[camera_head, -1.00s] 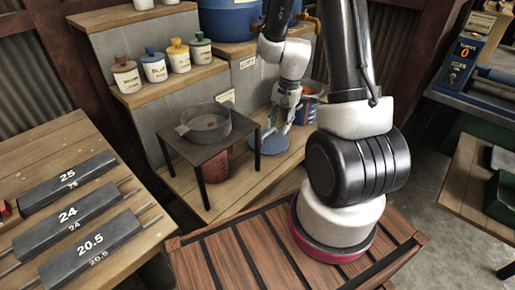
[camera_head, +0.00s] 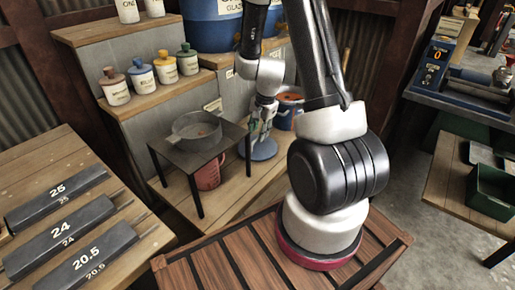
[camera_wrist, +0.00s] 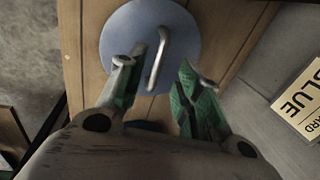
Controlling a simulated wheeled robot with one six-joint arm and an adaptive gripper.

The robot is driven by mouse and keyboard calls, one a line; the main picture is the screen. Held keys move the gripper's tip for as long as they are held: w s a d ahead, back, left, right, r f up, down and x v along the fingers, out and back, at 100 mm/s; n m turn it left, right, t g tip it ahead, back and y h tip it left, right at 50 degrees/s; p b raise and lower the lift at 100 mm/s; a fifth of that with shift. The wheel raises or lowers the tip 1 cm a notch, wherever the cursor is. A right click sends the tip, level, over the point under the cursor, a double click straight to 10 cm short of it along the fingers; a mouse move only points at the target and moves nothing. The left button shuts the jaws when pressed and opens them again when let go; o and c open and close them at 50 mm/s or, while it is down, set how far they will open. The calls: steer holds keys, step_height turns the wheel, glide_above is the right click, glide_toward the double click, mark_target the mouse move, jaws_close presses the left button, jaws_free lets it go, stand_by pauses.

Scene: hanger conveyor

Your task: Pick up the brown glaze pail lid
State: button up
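The lid is a flat, round blue-grey disc with a pale bar handle. It lies on the wooden bench in the head view (camera_head: 264,150) and the wrist view (camera_wrist: 121,39). My gripper (camera_head: 260,138) is over the lid in the head view. In the wrist view my gripper (camera_wrist: 166,72) is open, with its green-padded fingers spread and the handle between and slightly beyond the tips. Nothing is held. A blue pail (camera_head: 283,120) with an orange-brown top stands just behind and right of the lid, partly hidden by my arm.
A small dark table (camera_head: 188,160) with a grey pan (camera_head: 196,131) stands left of the lid, a red jug (camera_head: 208,174) beneath it. Stepped shelves with labelled jars (camera_head: 141,77) and a large blue barrel (camera_head: 210,28) rise behind. A BLUE card (camera_wrist: 298,98) is at the right.

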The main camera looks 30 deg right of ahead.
mark_target(258, 144)
steer(key=f, duration=0.5)
steer(key=shift+w, duration=0.4)
steer(key=shift+r, duration=0.1)
steer(key=shift+c, duration=0.2)
jaws_close()
steer(key=shift+r, duration=0.1)
